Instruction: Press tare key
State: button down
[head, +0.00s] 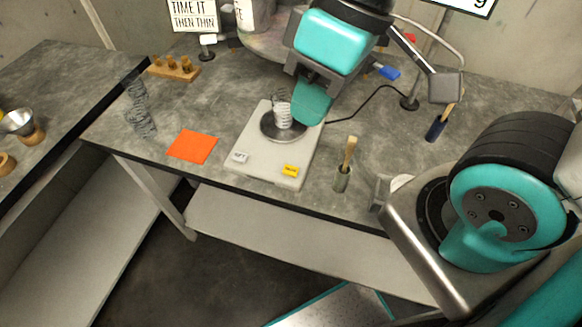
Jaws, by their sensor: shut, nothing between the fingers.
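A white bench scale (257,137) stands on the grey worktop, with a round metal pan (268,130) at its back. A clear glass with markings (282,110) stands on the pan. Two keys lie along the scale's front edge: a pale key (240,157) at left and a yellow key (291,170) at right. Their lettering is too small to read, so I cannot tell which is tare. My gripper (310,112) is shut and empty. In the picture its teal fingers overlap the pan's right side, just right of the glass; contact cannot be told.
An orange square (192,147) lies left of the scale, with a clear coiled item (139,107) beyond. A brush in a metal cup (344,170) stands right of the scale. A black cable (365,98) runs behind it. A wooden rack (174,69) stands back left.

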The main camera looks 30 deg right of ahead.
aim_at(289, 170)
jog(key=z, duration=3.05)
jog(key=k, duration=1.75)
jog(key=u, duration=2.6)
